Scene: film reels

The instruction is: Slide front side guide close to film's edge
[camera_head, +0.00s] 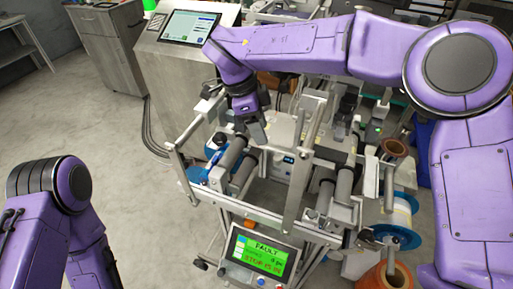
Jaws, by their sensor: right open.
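My right gripper (249,127) points down over the left part of the machine, above the dark rollers (233,156). It is open, with nothing seen between its fingers. I cannot pick out the front side guide for sure; small fittings lie below and around the gripper. The film's edge on the rollers is too small to tell. A white film reel with blue flanges (399,238) sits at the machine's right side. My left arm is low at the left, and its gripper is out of view.
Upright metal frame bars (298,178) stand around the rollers. A panel with a green FAULT screen (262,254) is at the front. A steel cabinet with a touchscreen (188,27) stands behind left. A copper-coloured roll (387,277) is at the lower right. The left floor is clear.

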